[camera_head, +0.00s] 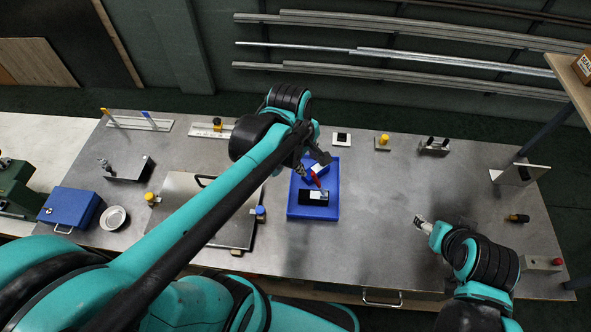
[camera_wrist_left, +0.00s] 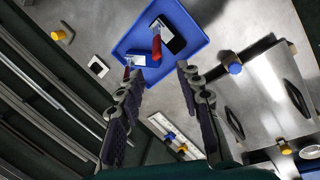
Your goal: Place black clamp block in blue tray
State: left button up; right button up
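The black clamp block (camera_head: 314,198), with a red handle and a pale plate, lies inside the blue tray (camera_head: 327,214). The left wrist view shows the block (camera_wrist_left: 175,40) on the tray's (camera_wrist_left: 128,42) floor. A second, blue block (camera_wrist_left: 138,60) with a white label and a red part lies near the tray's corner. My left gripper (camera_head: 312,156) is over the tray's back part. In the left wrist view its fingers (camera_wrist_left: 160,73) are spread with nothing between them. My right gripper (camera_head: 422,223) is right of the tray, above the table; its fingers are too small to read.
A grey metal panel with black handles (camera_head: 205,215) lies left of the tray. A blue case (camera_head: 70,206) and a round dish (camera_head: 114,217) are further left. Small fixtures (camera_head: 382,142) line the back edge. The table (camera_head: 385,190) right of the tray is mostly clear.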

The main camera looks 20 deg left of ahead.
pick_arm(q)
jog(key=s+a+r+m+t+y, duration=0.1)
jog(key=s+m+t, duration=0.3)
jog(key=m, duration=1.1)
jog(key=s+a, duration=0.1)
jog(key=s, duration=0.1)
jog(key=shift+s+r+t, duration=0.3)
jog(key=shift+r, duration=0.1)
jog(key=shift+a, duration=0.1)
notch_tip(320, 180, down, 11)
jog(key=b, duration=1)
jog(key=shift+r+b, duration=0.15)
jog(key=shift+b, duration=0.15)
